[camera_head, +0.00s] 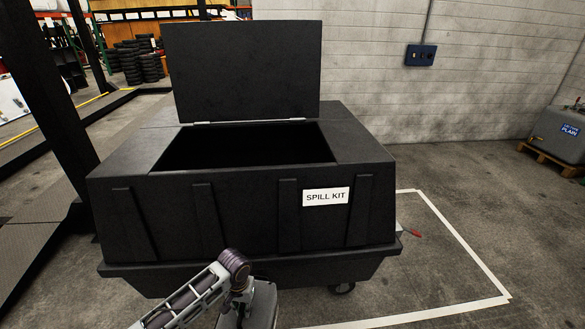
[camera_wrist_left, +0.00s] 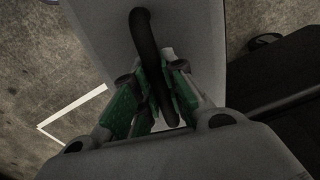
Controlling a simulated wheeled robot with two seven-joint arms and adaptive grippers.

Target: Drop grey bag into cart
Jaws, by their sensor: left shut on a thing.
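The black cart (camera_head: 150,215) stands ahead in the head view, with a "SPILL KIT" label on its front. Its lid (camera_head: 240,75) is raised, and the dark opening (camera_head: 245,147) shows nothing inside. My left arm comes in low before the cart's front, below the level of the opening. In the left wrist view my left gripper (camera_wrist_left: 162,100) is shut on the black handle (camera_wrist_left: 142,30) of the grey bag (camera_wrist_left: 98,28), which hangs beyond the green finger pads. A grey rounded shape at the head view's bottom edge is too cut off to identify. My right gripper is not in view.
A white floor line (camera_head: 455,240) runs around the cart's right side. A dark post (camera_head: 45,90) stands at the left. A grey container (camera_head: 560,135) on a wooden pallet stands by the wall at far right.

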